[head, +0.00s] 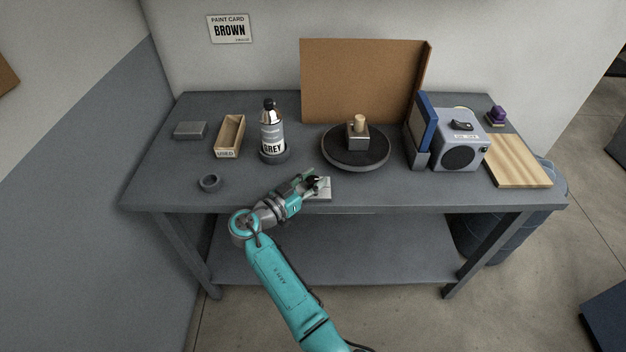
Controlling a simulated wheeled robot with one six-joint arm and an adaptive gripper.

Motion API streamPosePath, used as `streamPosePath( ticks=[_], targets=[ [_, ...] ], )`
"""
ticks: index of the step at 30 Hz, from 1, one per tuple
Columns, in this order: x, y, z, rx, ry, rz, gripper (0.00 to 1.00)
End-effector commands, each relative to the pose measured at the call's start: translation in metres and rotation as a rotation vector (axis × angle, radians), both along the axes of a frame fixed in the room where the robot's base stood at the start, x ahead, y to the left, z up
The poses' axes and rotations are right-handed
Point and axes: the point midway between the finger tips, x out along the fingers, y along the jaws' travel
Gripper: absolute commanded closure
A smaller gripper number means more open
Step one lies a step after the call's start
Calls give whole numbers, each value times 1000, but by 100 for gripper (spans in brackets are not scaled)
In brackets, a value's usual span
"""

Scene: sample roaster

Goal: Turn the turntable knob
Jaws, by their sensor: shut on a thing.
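The turntable (342,160) is a round dark disc in the middle of the table, in front of a brown board. A grey metal block with a pale wooden cylinder (359,124) stands on it. A small pale control plate (324,193) sits at the table's front edge, just in front of the turntable. My gripper (314,182) reaches over the plate from the left and is shut on the small dark turntable knob there. The fingers hide most of the knob, so its angle cannot be read.
A bottle labelled GREY (271,138), a wooden box (229,136), a grey block (190,130) and a dark ring (209,183) are at left. A blue binder (424,125), a grey speaker-like box (460,150) and a wooden board (519,162) are at right. A brown backboard (360,80) stands behind.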

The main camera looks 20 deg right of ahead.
Motion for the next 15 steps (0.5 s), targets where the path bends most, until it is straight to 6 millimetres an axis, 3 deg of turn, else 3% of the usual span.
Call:
streamPosePath(
  ticks=[12, 13, 15],
  targets=[
    [0, 0, 0, 1, 0, -9, 97],
    [0, 0, 0, 1, 0, -9, 60],
    [0, 0, 0, 1, 0, -9, 42]
  ],
)
